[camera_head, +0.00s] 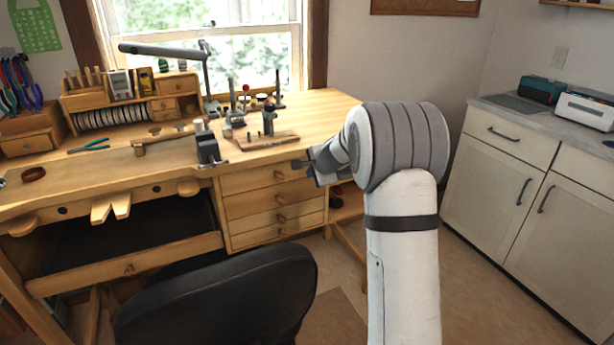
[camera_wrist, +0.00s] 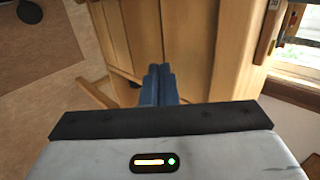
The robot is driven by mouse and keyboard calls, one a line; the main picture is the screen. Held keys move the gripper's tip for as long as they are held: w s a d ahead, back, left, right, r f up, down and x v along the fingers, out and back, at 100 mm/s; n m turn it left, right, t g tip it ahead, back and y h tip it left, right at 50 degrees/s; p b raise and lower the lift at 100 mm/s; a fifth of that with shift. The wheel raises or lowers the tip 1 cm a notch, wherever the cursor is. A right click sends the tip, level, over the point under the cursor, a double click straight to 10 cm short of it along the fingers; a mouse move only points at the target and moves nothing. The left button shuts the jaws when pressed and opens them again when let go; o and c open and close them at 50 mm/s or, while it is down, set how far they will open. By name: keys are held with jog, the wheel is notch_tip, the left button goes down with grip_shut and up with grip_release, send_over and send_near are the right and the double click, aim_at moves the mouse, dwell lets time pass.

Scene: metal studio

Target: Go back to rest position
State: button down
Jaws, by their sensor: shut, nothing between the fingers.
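My gripper (camera_head: 302,163) shows in the head view at the end of my white and grey arm, in front of the right end of the workbench. In the wrist view my gripper's two blue-grey fingers (camera_wrist: 159,84) lie side by side, shut, with nothing between them. The wooden bench side and drawers (camera_wrist: 185,45) lie beyond the fingertips. Part of the gripper is hidden behind my arm in the head view.
The wooden workbench (camera_head: 335,98) carries a small vise (camera_head: 207,145), pliers (camera_head: 89,146) and a lamp (camera_head: 160,50). A black chair (camera_head: 225,300) stands in front. White cabinets (camera_head: 500,190) stand at right. Open floor (camera_head: 490,290) lies between.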

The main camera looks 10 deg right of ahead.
jog(key=v, duration=0.9)
jog(key=s+a+r+n+g+p, duration=0.1)
jog(key=s+a+r+n+p, duration=0.25)
jog(key=s, duration=0.45)
jog(key=s+a+r+n+g+p, duration=0.25)
jog(key=s+a+n, duration=0.2)
jog(key=s, duration=0.35)
jog(key=s+n+g+h+p, duration=0.1)
jog(key=s+n+g+p, duration=0.2)
jog(key=s, duration=1.9)
jog(key=r+n+p, duration=0.1)
jog(key=n, duration=0.3)
jog(key=shift+n+h, duration=0.4)
jog(key=shift+a, duration=0.15)
